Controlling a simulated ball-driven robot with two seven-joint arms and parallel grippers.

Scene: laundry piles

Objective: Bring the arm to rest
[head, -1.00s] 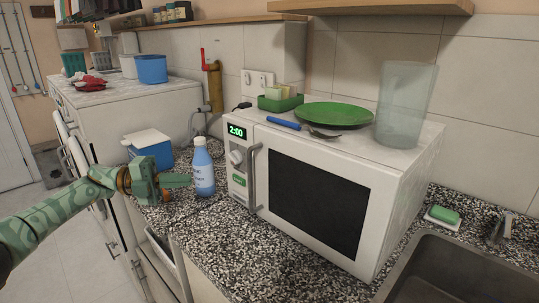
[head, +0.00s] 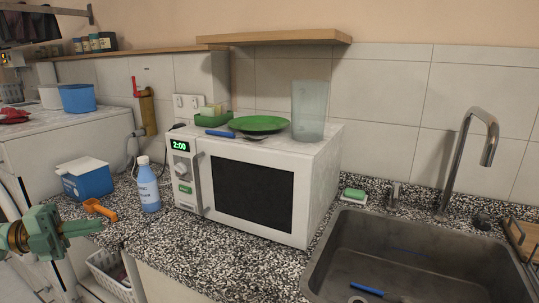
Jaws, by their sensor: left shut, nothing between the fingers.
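My left gripper (head: 88,228) is green and comes in at the left edge of the head view, over the front left end of the speckled counter (head: 180,232). Its fingers are shut together with nothing between them. An orange-handled item (head: 100,208) lies on the counter just behind the fingers, and part of it may be hidden. My right gripper is not in view.
A blue and white box (head: 88,180) and a blue bottle (head: 148,186) stand near the gripper. A white microwave (head: 320,195) carries a green plate (head: 258,123) and a clear container (head: 308,110). The sink (head: 400,245) is at right. A white basket (head: 106,272) is below.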

